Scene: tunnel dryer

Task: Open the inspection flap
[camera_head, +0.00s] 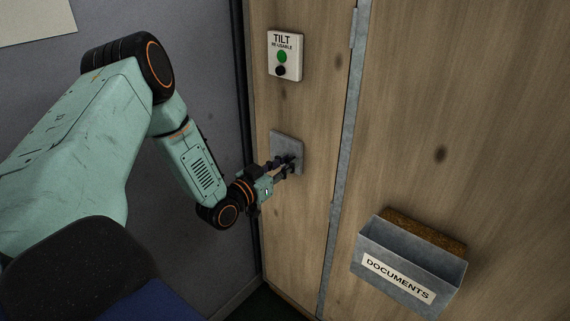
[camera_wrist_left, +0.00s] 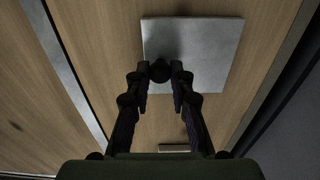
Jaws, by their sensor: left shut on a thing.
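The inspection flap looks to be the small square grey metal plate (camera_head: 283,143) on the wooden panel, below the tilt sign. In the left wrist view the plate (camera_wrist_left: 210,42) fills the upper middle, with a dark round knob (camera_wrist_left: 160,70) near its lower edge. My left gripper (camera_head: 290,164) is at the plate's lower right part. In the left wrist view my left gripper (camera_wrist_left: 160,78) has its two dark fingers on either side of the knob, shut on it. The plate looks flat against the panel. My right gripper is not in view.
A white "TILT" box (camera_head: 286,55) with a green and a black button is above the plate. A grey "DOCUMENTS" holder (camera_head: 410,262) hangs on the wood at lower right. A metal strip (camera_head: 342,150) with a hinge runs down between the wooden panels. A grey wall (camera_head: 205,60) is at left.

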